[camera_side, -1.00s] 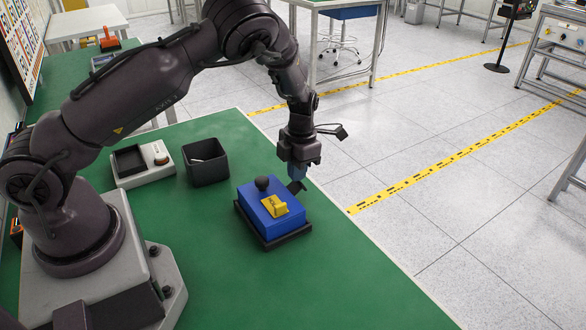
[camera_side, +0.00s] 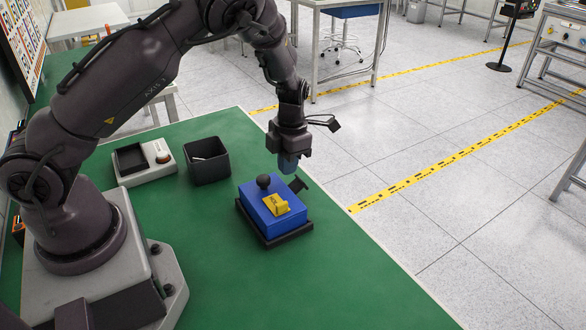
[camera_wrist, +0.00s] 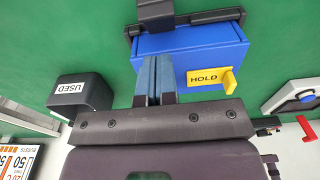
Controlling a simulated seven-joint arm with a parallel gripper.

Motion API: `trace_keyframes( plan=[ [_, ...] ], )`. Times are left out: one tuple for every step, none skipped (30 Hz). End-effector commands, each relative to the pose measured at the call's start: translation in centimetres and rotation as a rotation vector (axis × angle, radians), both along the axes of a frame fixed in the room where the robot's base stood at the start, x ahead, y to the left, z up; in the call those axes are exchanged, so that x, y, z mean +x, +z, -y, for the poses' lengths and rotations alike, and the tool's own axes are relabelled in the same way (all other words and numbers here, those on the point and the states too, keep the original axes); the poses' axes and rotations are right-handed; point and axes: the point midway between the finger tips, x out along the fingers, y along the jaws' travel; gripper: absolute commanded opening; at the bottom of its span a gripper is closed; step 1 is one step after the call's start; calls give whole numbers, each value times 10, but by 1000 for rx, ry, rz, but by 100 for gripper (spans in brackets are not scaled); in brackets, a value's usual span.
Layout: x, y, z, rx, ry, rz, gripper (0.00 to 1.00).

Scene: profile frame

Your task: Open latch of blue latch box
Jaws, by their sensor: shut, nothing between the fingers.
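The blue latch box (camera_side: 254,208) stands on a dark base on the green table. It has a yellow tab (camera_side: 277,205) marked HOLD and a round black knob (camera_side: 263,181) on top. A black flap (camera_side: 299,184) sticks up at an angle at the box's back right edge. My gripper (camera_side: 287,166) is shut and empty, above and behind the box, apart from it. In the wrist view, my shut blue fingers (camera_wrist: 155,62) cover part of the blue box (camera_wrist: 205,42), left of the HOLD tab (camera_wrist: 210,77). The knob cannot be made out there.
An open black bin (camera_side: 207,163) stands left of the box; the wrist view shows its USED label (camera_wrist: 70,88). A pale tray unit (camera_side: 145,162) sits further left. The table's right edge is close to the box. Green table in front is clear.

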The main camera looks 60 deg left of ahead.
Motion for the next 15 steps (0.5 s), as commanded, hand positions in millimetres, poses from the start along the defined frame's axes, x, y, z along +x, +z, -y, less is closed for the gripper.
trace_keyframes(
  plan=[
    [-4, 11, 1, -2, -1, 5, 0],
    [-8, 17, 1, -2, 0, 5, 0],
    [-2, 27, 1, -1, -4, 7, 0],
    [0, 34, 1, 0, -3, 8, 0],
    [2, 41, 1, 0, -4, 7, 0],
    [5, 50, 1, -1, -3, 6, 0],
    [6, 56, 0, 0, -2, 7, 0],
    [8, 63, 1, 0, -2, 6, 0],
    [10, 70, 1, -1, -3, 5, 0],
    [12, 76, 1, 0, -3, 6, 0],
    [13, 81, 1, 0, -2, 5, 0],
    [14, 87, 0, 0, -2, 4, 0],
    [15, 91, 1, 0, -2, 3, 0],
    [17, 95, 1, 0, -2, 3, 0],
    [18, 99, 0, -1, -1, 4, 0]
  ],
)
